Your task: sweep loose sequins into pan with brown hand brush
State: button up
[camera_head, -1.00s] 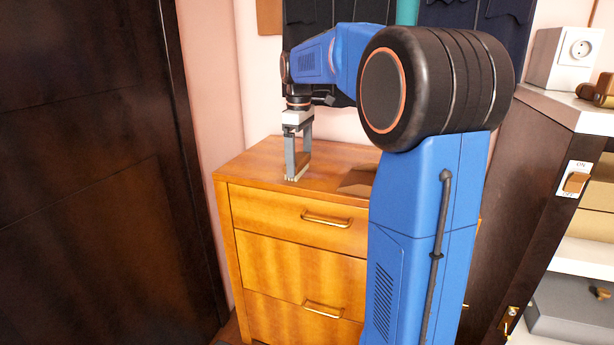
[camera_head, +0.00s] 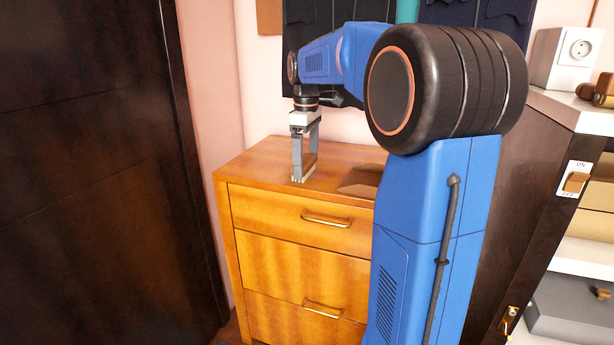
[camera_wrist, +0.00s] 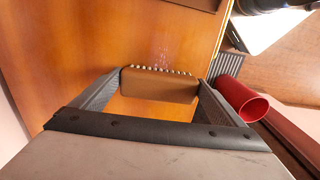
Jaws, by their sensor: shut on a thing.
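My gripper (camera_head: 299,172) points down over the top of the wooden cabinet (camera_head: 262,157). It is shut on the brown hand brush (camera_wrist: 160,86), which sits between both fingers with its pale bristle tufts along the far edge in the wrist view. Loose sequins (camera_wrist: 162,53) show as faint pale specks on the wood just beyond the bristles. A flat brown piece, which looks like the pan (camera_head: 362,181), lies on the cabinet top to the right of my gripper, partly hidden by my arm. Its edge seems to show at the top of the wrist view (camera_wrist: 196,3).
A dark door (camera_head: 90,170) stands at the left, and dark garments (camera_head: 445,40) hang behind the cabinet. A shelf unit with a white socket box (camera_head: 563,58) is at the right. A red cylinder (camera_wrist: 238,100) shows beyond the cabinet edge in the wrist view.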

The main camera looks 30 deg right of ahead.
jog(key=shift+s+d, duration=0.7)
jog(key=shift+s, duration=0.25)
jog(key=shift+s+d, duration=0.7)
jog(key=shift+s, duration=0.2)
jog(key=shift+s+d, duration=0.7)
jog(key=shift+s, duration=0.15)
jog(key=shift+s, duration=0.1)
jog(key=shift+s+d, duration=0.55)
jog(key=shift+s, duration=0.05)
jog(key=shift+r, duration=1)
